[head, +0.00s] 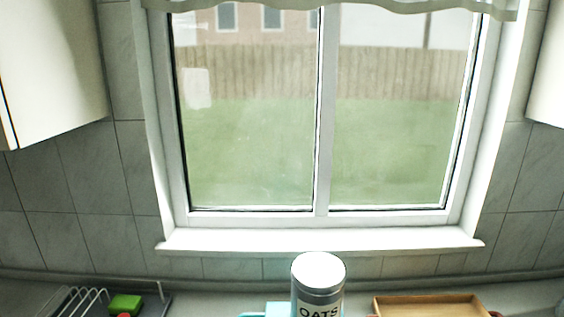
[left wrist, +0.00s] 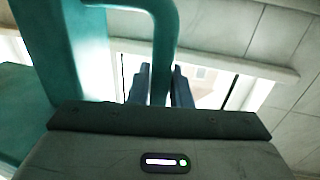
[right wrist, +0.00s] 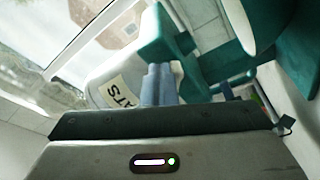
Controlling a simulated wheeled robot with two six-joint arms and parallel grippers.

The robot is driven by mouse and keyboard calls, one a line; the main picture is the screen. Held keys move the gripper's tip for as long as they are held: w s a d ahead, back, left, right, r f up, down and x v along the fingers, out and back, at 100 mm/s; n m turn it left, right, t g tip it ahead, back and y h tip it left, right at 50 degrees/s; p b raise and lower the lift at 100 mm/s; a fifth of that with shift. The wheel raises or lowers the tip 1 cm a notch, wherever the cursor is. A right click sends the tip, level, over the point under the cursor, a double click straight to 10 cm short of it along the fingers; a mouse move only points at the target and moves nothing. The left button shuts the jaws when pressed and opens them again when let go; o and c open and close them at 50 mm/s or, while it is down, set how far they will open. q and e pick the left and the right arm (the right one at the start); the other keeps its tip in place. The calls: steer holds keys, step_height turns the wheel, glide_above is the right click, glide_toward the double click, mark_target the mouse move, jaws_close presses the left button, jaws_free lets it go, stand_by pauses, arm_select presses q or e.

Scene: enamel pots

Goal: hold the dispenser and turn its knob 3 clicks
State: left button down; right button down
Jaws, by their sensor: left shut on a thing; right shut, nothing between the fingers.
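The teal dispenser (left wrist: 65,50) fills the left of the left wrist view. Its curved handle (left wrist: 165,50) runs between the fingers of my left gripper (left wrist: 160,85), which is shut on it. In the right wrist view, teal dispenser parts (right wrist: 300,45) show at the right, with a pale round surface beside them. My right gripper (right wrist: 158,82) is shut and empty, its fingertips close to a teal block-like part (right wrist: 165,38). I cannot tell whether this part is the knob or whether the fingers touch it. The head view shows neither gripper.
A white-lidded OATS tin (head: 318,290) stands at the bottom middle, with a light teal thing (head: 279,308) beside it. A wooden tray (head: 430,303) is at the right. A rack (head: 85,301) and green sponge (head: 125,303) are at the left. A window (head: 320,130) is behind.

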steer(key=shift+f, duration=0.2)
steer(key=shift+a+f, duration=0.6)
steer(key=shift+f, duration=0.3)
steer(key=shift+a+f, duration=0.15)
steer(key=shift+a, duration=0.05)
stand_by(0.4)
steer(key=shift+d+f, duration=0.1)
steer(key=shift+d, duration=0.05)
